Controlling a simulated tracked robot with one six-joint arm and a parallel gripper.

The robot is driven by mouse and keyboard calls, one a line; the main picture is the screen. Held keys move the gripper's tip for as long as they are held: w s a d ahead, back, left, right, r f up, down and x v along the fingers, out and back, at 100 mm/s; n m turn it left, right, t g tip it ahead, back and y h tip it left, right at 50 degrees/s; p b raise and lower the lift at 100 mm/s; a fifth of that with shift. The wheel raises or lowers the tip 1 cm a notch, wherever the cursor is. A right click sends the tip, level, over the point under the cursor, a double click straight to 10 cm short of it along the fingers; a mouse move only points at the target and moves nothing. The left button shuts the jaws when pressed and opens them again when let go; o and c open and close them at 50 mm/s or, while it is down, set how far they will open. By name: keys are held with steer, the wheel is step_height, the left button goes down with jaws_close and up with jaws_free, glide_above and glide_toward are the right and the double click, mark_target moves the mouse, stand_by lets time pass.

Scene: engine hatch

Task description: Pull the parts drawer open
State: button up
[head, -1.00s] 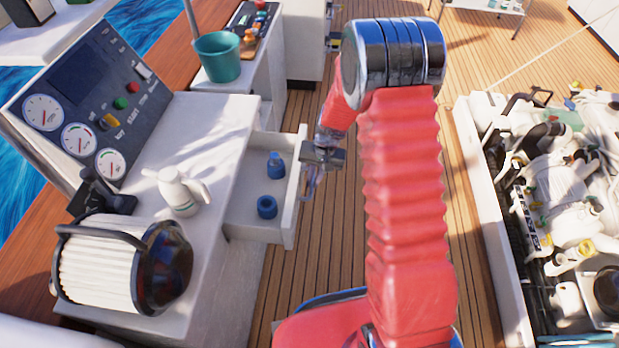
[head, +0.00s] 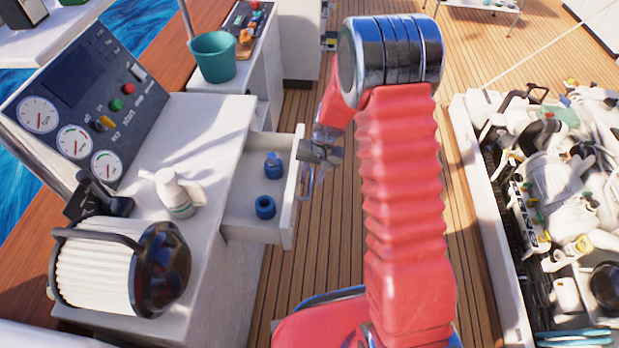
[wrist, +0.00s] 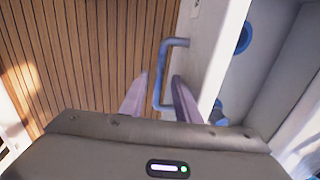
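The white parts drawer (head: 262,228) stands pulled out of the white cabinet on the left, with a blue bottle and a blue ring-shaped part inside. Its front panel also shows in the wrist view (wrist: 212,50). The drawer's blue-grey bar handle (wrist: 157,82) sits on the outer face of that front. My gripper (head: 325,152) is at the drawer front. In the wrist view its two fingers (wrist: 159,75) are apart, with the handle bar between them and a visible gap on each side. The handle's lower end is close to the right finger.
A teal bucket (head: 213,57) is behind. An open engine bay (head: 560,200) lies to the right. The wooden deck (head: 285,180) beside the drawer is clear.

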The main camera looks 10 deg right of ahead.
step_height(320, 180, up, 13)
steer(key=d, duration=0.2)
steer(key=shift+s+d, duration=0.2)
steer(key=shift+s, duration=0.15)
stand_by(0.5)
steer(key=s+r+n+t+h, duration=0.1)
steer(key=s+r+t, duration=0.1)
steer(key=s+r, duration=0.9)
steer(key=s+r+n+t+h, duration=0.1)
steer(key=s+r+n+t, duration=0.1)
steer(key=s+r, duration=0.9)
steer(key=s+t, duration=0.1)
steer(key=s, duration=0.3)
steer(key=shift+s+a+r+n, duration=0.3)
steer(key=shift+s+a, duration=0.05)
steer(key=shift+s, duration=0.05)
steer(key=shift+a, duration=0.1)
